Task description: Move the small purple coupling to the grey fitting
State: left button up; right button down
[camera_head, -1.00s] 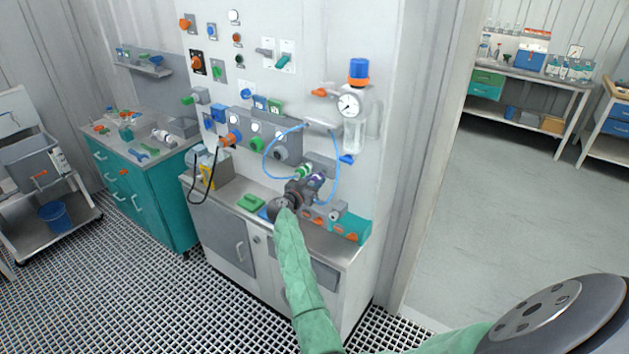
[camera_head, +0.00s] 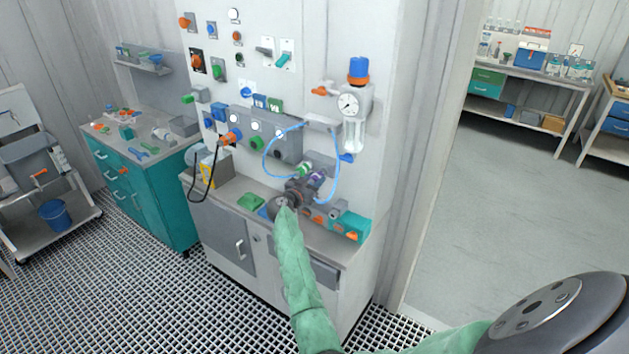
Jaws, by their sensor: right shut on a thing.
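My right gripper (camera_head: 309,186) is in front of the wall panel, low over the counter, with its arm coming in from the bottom right. It is shut on the small purple coupling (camera_head: 319,177), which shows as a small purple patch at the fingers. The gripper body and fingers hide part of it. A grey round fitting (camera_head: 282,151) sits on the grey port block, up and left of the gripper and apart from the coupling. I cannot tell for certain that this is the task's grey fitting. My left gripper is not in view.
A blue hose (camera_head: 265,160) loops close around the gripper. A green-ended fitting (camera_head: 305,168) is just above the fingers. A pressure gauge (camera_head: 348,105) hangs above right. A teal block (camera_head: 352,226) and a green piece (camera_head: 250,202) lie on the counter (camera_head: 228,192).

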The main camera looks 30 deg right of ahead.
jog(key=shift+w+d, duration=0.25)
jog(key=shift+d, duration=0.35)
jog(key=c, duration=0.9)
grip_release()
jog(key=shift+a, duration=0.15)
